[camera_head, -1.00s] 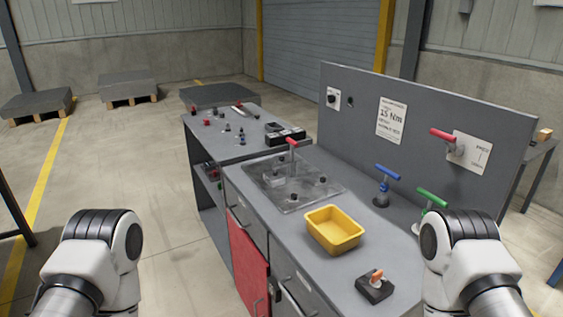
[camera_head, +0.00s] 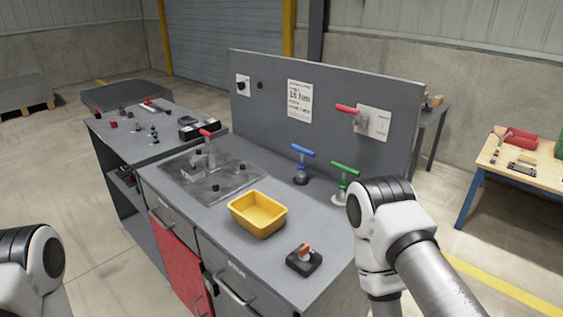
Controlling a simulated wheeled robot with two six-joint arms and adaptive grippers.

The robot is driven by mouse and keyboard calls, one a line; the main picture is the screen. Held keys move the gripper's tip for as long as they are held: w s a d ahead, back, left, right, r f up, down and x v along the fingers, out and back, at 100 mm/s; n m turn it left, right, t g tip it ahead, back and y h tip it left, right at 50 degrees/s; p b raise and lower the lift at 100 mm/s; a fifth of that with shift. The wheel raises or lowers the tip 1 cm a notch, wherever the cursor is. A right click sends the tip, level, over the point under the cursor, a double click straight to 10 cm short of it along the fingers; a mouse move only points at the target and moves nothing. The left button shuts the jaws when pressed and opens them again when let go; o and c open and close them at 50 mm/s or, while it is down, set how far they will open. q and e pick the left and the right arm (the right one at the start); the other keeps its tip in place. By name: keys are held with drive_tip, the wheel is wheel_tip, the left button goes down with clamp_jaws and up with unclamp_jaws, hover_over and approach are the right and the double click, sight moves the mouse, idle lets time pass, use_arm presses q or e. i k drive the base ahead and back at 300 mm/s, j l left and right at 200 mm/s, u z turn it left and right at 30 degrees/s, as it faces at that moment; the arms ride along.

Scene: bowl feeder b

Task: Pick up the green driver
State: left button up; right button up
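The green driver (camera_head: 345,169) has a green T-shaped handle and stands upright in a pale round holder at the right of the grey workbench (camera_head: 225,255), in front of the back panel. My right arm's elbow is in front of it in the picture and comes close to its base. A blue driver (camera_head: 303,152) stands to its left in a dark holder. A red-handled driver (camera_head: 207,134) stands on the metal plate. Neither of my grippers shows; only arm links are visible at the lower left and right.
A yellow bin (camera_head: 257,215) and a black block with an orange knob (camera_head: 304,259) stand on the bench. The upright panel (camera_head: 270,95) with a red lever (camera_head: 348,109) bounds the back. A wooden table (camera_head: 525,180) stands at the right.

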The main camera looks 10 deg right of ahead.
sight(340, 196)
drive_tip(key=z, duration=0.85)
drive_tip(key=i+l, duration=0.15)
drive_tip(key=l, duration=0.15)
drive_tip(key=i+l, duration=0.1)
drive_tip(key=l, duration=0.2)
drive_tip(key=u, duration=0.05)
